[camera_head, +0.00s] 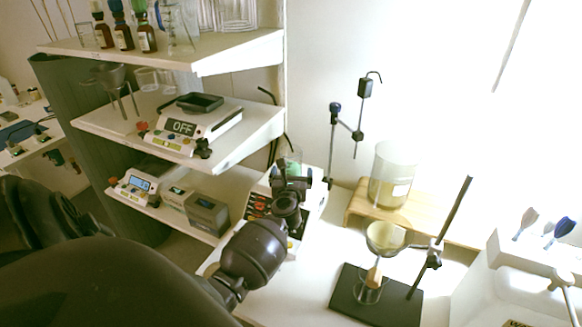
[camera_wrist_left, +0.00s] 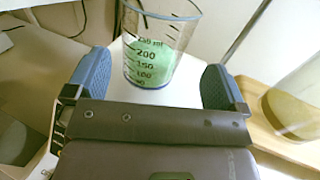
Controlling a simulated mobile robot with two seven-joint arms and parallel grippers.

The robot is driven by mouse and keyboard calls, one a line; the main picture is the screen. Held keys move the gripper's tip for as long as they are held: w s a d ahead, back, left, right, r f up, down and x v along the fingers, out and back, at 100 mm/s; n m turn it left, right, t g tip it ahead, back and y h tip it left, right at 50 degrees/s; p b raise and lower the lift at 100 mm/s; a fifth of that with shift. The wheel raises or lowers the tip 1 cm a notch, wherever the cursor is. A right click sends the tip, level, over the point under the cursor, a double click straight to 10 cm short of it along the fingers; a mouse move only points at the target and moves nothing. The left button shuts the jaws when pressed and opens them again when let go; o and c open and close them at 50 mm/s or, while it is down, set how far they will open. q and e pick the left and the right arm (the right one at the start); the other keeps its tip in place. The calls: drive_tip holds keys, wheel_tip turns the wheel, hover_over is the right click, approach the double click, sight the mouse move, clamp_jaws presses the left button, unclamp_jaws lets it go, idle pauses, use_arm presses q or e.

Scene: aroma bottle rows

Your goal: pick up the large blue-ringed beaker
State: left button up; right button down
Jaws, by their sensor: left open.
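A clear beaker with graduation marks, a blue ring at its base and green contents (camera_wrist_left: 155,55) stands upright on the white surface in the left wrist view. In the head view its upper part (camera_head: 290,160) shows just behind my left gripper, which hides the rest. My left gripper (camera_head: 292,178) is open, and its two blue finger pads lie left and right of the beaker in the wrist view. The beaker is ahead of the fingers, and I see no contact. My right gripper is not in view.
A large glass vessel (camera_head: 393,175) stands on a wooden stand (camera_head: 360,207) at right. A funnel (camera_head: 385,238) on a rod stand is in front, on a black base (camera_head: 350,300). Shelves with scales (camera_head: 190,125) and brown bottles (camera_head: 147,40) are at left.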

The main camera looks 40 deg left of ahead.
sight(290, 170)
use_arm(q)
drive_tip(key=shift+w+a, duration=0.3)
drive_tip(key=shift+a, duration=0.05)
drive_tip(key=x, duration=0.4)
drive_tip(key=shift+s+a+f+b, duration=0.15)
drive_tip(key=shift+a+b, duration=0.2)
drive_tip(key=shift+b, duration=0.05)
drive_tip(key=shift+w+a, duration=0.15)
drive_tip(key=shift+w, duration=0.05)
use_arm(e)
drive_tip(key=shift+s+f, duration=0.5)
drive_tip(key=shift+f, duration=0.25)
use_arm(q)
drive_tip(key=c, duration=1.1)
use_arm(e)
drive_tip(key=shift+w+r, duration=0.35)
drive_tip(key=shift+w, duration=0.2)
use_arm(q)
drive_tip(key=shift+r, duration=0.2)
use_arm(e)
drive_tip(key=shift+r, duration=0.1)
